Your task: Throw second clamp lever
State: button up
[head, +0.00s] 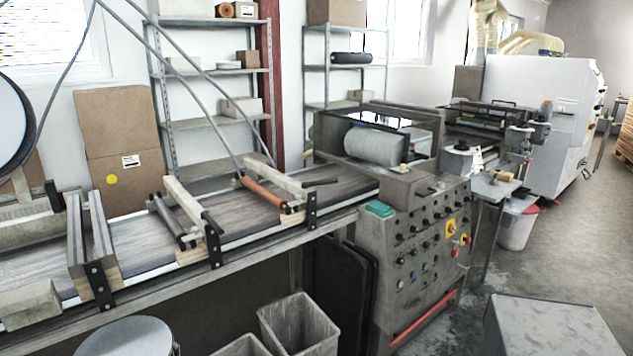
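A long conveyor bed (134,235) runs from the left foreground to a grey control cabinet (395,230). Wooden cross-beams sit over it, held at the front by black brackets. A dark upright piece (52,194) at the left beam could be a further lever; I cannot tell. Which lever is the second clamp lever is not clear. My gripper is not in view.
Open grey bins (300,325) and a round-topped drum (127,337) stand below the conveyor's front edge. A grey metal box (548,325) is at the lower right. Cardboard boxes (120,135) and shelves stand behind. The floor (585,240) at right is clear.

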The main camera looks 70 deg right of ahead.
aim_at(305, 185)
jog(key=u, duration=0.1)
jog(key=k, duration=1.5)
jog(key=z, duration=0.75)
jog(key=i, duration=1.05)
jog(key=u, duration=0.1)
